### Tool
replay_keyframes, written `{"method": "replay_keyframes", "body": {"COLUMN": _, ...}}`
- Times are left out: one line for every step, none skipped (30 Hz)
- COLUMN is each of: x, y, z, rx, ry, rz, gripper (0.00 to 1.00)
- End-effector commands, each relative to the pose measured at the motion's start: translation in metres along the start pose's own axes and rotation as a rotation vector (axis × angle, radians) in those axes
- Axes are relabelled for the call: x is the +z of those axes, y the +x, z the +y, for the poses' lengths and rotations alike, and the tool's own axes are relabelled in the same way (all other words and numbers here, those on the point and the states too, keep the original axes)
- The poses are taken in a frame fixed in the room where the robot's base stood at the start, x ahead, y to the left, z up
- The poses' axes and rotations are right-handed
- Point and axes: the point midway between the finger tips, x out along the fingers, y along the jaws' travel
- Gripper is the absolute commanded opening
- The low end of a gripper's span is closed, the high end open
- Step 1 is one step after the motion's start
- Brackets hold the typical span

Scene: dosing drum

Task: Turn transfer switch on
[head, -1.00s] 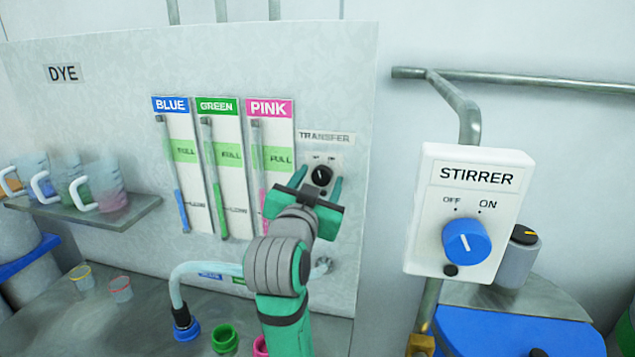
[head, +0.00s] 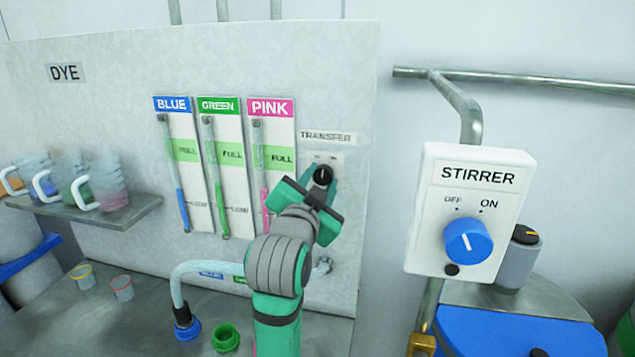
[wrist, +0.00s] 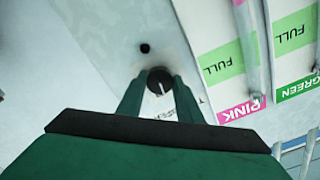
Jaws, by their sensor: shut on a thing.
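The transfer switch is a black round knob (head: 322,174) on a small plate under the TRANSFER label (head: 326,137), at the right side of the grey panel. My gripper (head: 321,180) is at the knob, its two green fingers on either side of it and shut on it. In the wrist view the knob (wrist: 159,80) sits between the fingertips, with a white pointer line on its face. My gripper and fingers hide part of the plate, and its small OFF and ON marks are too blurred to read surely.
Blue, green and pink level gauges (head: 222,165) stand just left of my gripper. The STIRRER box (head: 468,213) with its blue knob is to the right. A shelf (head: 95,212) with jugs is at left. A hose and coloured ports (head: 226,338) lie below.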

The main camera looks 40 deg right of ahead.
Motion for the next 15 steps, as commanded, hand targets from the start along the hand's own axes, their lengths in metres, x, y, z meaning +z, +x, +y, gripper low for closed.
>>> {"method": "replay_keyframes", "body": {"x": -0.0008, "y": 0.0001, "z": -0.0014, "rx": -0.002, "ry": 0.041, "rz": 0.002, "gripper": 0.10}}
{"method": "replay_keyframes", "body": {"x": -0.0010, "y": 0.0002, "z": -0.0010, "rx": -0.002, "ry": 0.067, "rz": 0.002, "gripper": 0.10}}
{"method": "replay_keyframes", "body": {"x": -0.0011, "y": 0.0002, "z": -0.0012, "rx": -0.002, "ry": 0.098, "rz": 0.002, "gripper": 0.10}}
{"method": "replay_keyframes", "body": {"x": -0.0012, "y": 0.0001, "z": -0.0012, "rx": -0.002, "ry": 0.121, "rz": 0.003, "gripper": 0.10}}
{"method": "replay_keyframes", "body": {"x": -0.0016, "y": 0.0002, "z": -0.0009, "rx": -0.002, "ry": 0.145, "rz": 0.003, "gripper": 0.10}}
{"method": "replay_keyframes", "body": {"x": -0.0014, "y": 0.0001, "z": -0.0013, "rx": -0.002, "ry": 0.173, "rz": 0.003, "gripper": 0.10}}
{"method": "replay_keyframes", "body": {"x": -0.0016, "y": 0.0002, "z": -0.0010, "rx": -0.002, "ry": 0.195, "rz": 0.003, "gripper": 0.10}}
{"method": "replay_keyframes", "body": {"x": -0.0017, "y": 0.0002, "z": -0.0010, "rx": -0.002, "ry": 0.214, "rz": 0.003, "gripper": 0.10}}
{"method": "replay_keyframes", "body": {"x": -0.0015, "y": 0.0001, "z": -0.0010, "rx": -0.002, "ry": 0.240, "rz": 0.003, "gripper": 0.10}}
{"method": "replay_keyframes", "body": {"x": -0.0015, "y": 0.0002, "z": -0.0009, "rx": -0.002, "ry": 0.257, "rz": 0.003, "gripper": 0.10}}
{"method": "replay_keyframes", "body": {"x": -0.0016, "y": 0.0002, "z": -0.0008, "rx": -0.002, "ry": 0.274, "rz": 0.003, "gripper": 0.10}}
{"method": "replay_keyframes", "body": {"x": -0.0017, "y": 0.0002, "z": -0.0007, "rx": -0.002, "ry": 0.294, "rz": 0.003, "gripper": 0.10}}
{"method": "replay_keyframes", "body": {"x": -0.0017, "y": 0.0002, "z": -0.0006, "rx": -0.001, "ry": 0.308, "rz": 0.003, "gripper": 0.10}}
{"method": "replay_keyframes", "body": {"x": -0.0016, "y": 0.0002, "z": -0.0006, "rx": -0.002, "ry": 0.322, "rz": 0.003, "gripper": 0.10}}
{"method": "replay_keyframes", "body": {"x": -0.0017, "y": 0.0001, "z": -0.0007, "rx": -0.002, "ry": 0.337, "rz": 0.004, "gripper": 0.10}}
